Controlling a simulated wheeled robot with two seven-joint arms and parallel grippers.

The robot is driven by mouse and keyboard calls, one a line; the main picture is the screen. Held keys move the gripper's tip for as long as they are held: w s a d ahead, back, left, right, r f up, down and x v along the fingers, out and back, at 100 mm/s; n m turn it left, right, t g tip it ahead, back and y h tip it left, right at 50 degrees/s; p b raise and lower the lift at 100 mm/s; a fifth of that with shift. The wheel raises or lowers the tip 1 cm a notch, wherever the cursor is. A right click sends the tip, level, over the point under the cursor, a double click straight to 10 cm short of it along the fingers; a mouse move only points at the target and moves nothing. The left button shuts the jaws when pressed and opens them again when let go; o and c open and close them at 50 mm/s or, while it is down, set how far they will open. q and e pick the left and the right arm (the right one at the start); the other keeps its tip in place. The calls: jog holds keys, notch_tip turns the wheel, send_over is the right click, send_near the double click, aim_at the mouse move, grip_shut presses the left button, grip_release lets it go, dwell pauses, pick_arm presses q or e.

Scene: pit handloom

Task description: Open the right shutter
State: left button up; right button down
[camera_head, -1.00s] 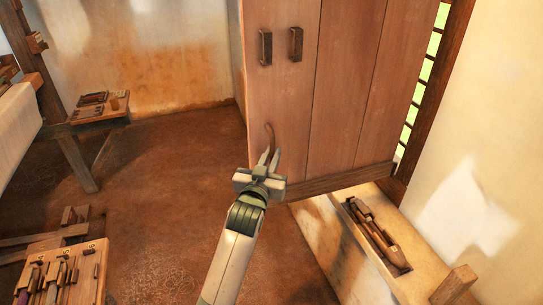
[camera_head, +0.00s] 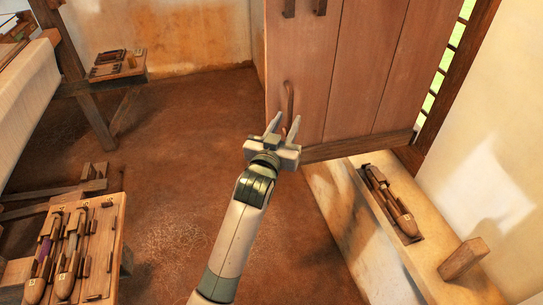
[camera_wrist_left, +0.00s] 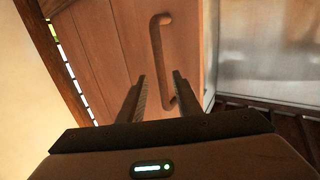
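The right shutter (camera_head: 345,70) is a tall panel of reddish-brown planks at the upper right of the head view. It also fills the upper left of the left wrist view (camera_wrist_left: 105,50). A curved wooden handle (camera_head: 287,101) stands on its lower left part; in the wrist view the handle (camera_wrist_left: 160,50) runs upright ahead of the fingers. My left gripper (camera_head: 284,124) is open, its two fingers pointing at the lower end of the handle. In the wrist view the handle's lower end shows near the right fingertip; I cannot tell whether they touch. My right gripper is not in view.
A tool board (camera_head: 95,250) stands at lower left and a small table (camera_head: 118,68) at upper left. The brown floor between is clear.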

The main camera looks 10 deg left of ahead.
pick_arm(q)
jog(key=s+a+b, duration=0.1)
jog(key=s+b, duration=0.2)
jog(key=s, duration=1)
jog(key=shift+s+a, duration=0.2)
jog(key=shift+a, duration=0.2)
